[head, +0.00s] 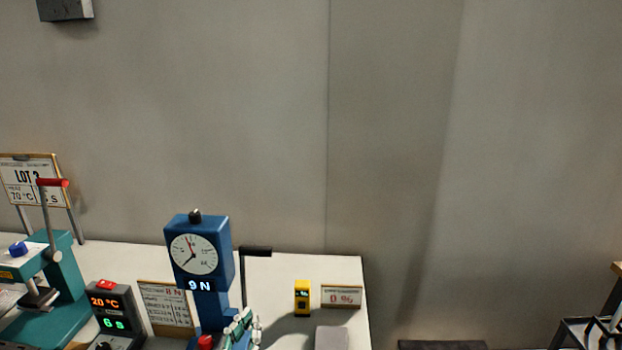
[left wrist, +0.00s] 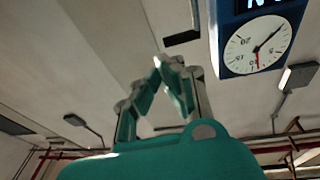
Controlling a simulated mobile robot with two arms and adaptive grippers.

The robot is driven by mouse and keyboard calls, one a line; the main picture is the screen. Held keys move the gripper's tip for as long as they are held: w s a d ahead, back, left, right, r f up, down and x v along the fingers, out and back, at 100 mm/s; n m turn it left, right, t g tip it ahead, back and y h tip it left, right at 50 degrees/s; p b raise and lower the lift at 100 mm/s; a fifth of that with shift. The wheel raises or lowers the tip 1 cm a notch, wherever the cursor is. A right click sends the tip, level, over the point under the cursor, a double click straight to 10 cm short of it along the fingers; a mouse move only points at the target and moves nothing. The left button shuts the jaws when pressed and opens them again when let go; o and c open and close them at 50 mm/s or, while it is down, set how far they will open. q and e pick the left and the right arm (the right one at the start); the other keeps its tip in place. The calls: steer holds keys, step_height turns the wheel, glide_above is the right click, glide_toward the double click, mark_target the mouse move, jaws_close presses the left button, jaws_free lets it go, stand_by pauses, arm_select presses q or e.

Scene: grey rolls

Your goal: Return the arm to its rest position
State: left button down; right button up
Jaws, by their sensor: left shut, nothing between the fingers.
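My left gripper (head: 243,326) shows at the bottom of the head view, just right of the lower part of a blue gauge stand (head: 210,268) reading "9 N". Its green fingers are shut with nothing between them. In the left wrist view the fingertips (left wrist: 166,64) meet, pointing up, and the gauge dial (left wrist: 257,46) is at the upper right. Most of my left arm is below the head view. My right gripper is not in view.
The white table (head: 347,269) holds a teal press (head: 68,275), a display box (head: 112,312) and a yellow device (head: 302,298) beside a "0 %" sign (head: 341,296). A dark frame (head: 572,332) stands far right.

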arm_select(q)
steer(key=s+a+f+g, duration=0.2)
steer(key=s+f+g, duration=0.8)
steer(key=s+f, duration=0.35)
steer(key=s+a+f+g+y, duration=0.2)
steer(key=s+a+g, duration=0.1)
steer(key=s, duration=0.5)
steer(key=s+a+f+g+y, duration=0.15)
steer(key=s+g, duration=0.25)
steer(key=s, duration=0.5)
step_height(320, 180, down, 27)
steer(key=b, duration=0.1)
steer(key=s+a+f+g, duration=0.2)
steer(key=s+a+f, duration=0.1)
steer(key=s+f, duration=1.4)
steer(key=shift+s+b, duration=0.15)
steer(key=shift+b, duration=0.25)
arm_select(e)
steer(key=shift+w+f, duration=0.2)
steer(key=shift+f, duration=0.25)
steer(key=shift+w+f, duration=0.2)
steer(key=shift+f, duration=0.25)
arm_select(q)
steer(key=shift+a, duration=0.1)
